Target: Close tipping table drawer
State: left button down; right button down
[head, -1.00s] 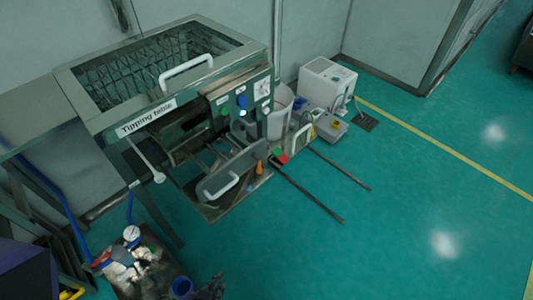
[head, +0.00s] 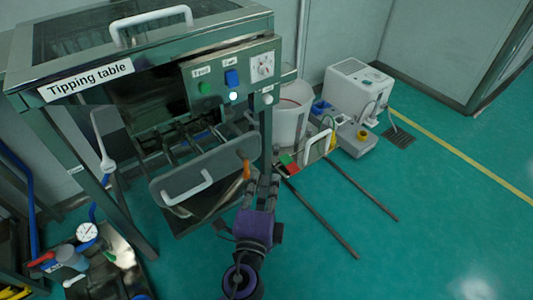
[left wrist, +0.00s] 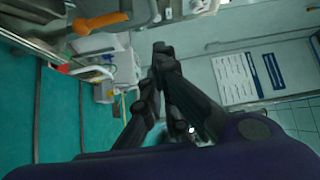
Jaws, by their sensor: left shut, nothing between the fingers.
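The tipping table (head: 150,75) stands at the left of the head view with its name label on the front edge. Its drawer is out below the control panel, with a grey front plate (head: 225,157) and a white handle (head: 187,188). An orange grip (head: 246,170) hangs at the plate's right end; an orange grip (left wrist: 100,22) also shows at upper left in the left wrist view. My left gripper (head: 264,182) is shut and empty, just right of the drawer front, close to the orange grip. Whether it touches the plate is unclear. My right gripper is not in view.
A white bucket (head: 291,115) and a white box-shaped machine (head: 356,86) stand right of the table. Two dark rails (head: 320,217) lie along the floor beside the drawer. A gauge (head: 87,232) is at lower left. The green floor at right is clear.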

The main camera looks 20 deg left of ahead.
aim_at(259, 144)
pick_arm(q)
jog(key=w+a+p, duration=0.2)
jog(key=w+a, duration=0.2)
jog(key=w, duration=0.8)
jog(key=shift+a, duration=0.25)
jog(key=shift+w+a, duration=0.1)
jog(key=w+a+b, duration=0.3)
jog(key=w+a, duration=0.9)
jog(key=a, duration=0.4)
jog(key=shift+w+b, duration=0.25)
jog(key=shift+b, duration=0.05)
jog(key=shift+a+r, duration=0.1)
